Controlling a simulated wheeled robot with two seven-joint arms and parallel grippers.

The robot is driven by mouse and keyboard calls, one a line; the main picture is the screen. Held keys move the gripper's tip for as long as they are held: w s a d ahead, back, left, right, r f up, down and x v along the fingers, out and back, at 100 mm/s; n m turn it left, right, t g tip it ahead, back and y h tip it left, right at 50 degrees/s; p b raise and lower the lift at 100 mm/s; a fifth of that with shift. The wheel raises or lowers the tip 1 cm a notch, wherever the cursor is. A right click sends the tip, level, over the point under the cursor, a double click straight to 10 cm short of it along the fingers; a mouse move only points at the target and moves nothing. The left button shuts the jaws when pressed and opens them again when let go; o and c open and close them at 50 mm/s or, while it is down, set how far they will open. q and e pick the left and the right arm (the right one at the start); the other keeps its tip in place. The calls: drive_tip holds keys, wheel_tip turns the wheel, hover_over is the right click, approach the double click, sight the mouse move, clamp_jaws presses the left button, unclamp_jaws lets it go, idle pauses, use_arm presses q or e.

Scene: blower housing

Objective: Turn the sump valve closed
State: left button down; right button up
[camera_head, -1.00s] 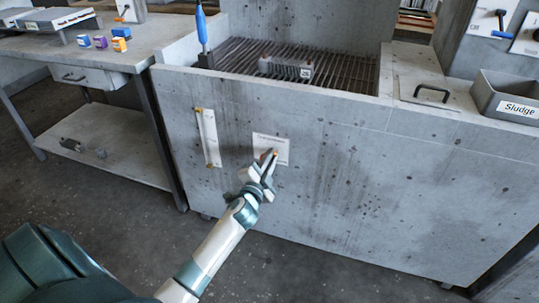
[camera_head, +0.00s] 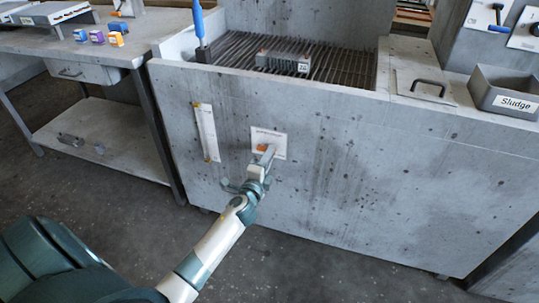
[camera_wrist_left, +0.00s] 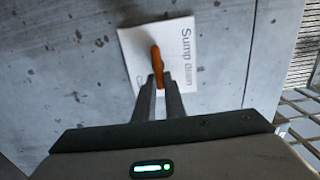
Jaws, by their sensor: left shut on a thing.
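The sump valve's orange handle (camera_wrist_left: 156,58) stands out from a white label plate (camera_wrist_left: 186,68) reading "Sump drain" in the left wrist view. In the head view the handle (camera_head: 267,148) shows as a small orange bar in front of the plate (camera_head: 278,153) on the concrete housing's front wall. My left gripper (camera_head: 268,156) is at the plate. Its two fingers, also in the left wrist view (camera_wrist_left: 158,82), are shut on the near end of the handle. The fingers hide part of the valve. My right gripper is in neither view.
A vertical sight gauge (camera_head: 206,132) is on the wall just left of the plate. Above are a grate (camera_head: 330,75) with a grey block (camera_head: 283,61), a blue-handled brush (camera_head: 199,25) and a sludge tray (camera_head: 508,92). The wall right of the plate is clear.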

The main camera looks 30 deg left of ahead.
use_arm(q)
drive_tip(key=c, duration=1.8)
unclamp_jaws()
drive_tip(key=shift+v, duration=8.7)
drive_tip(key=shift+f, duration=0.1)
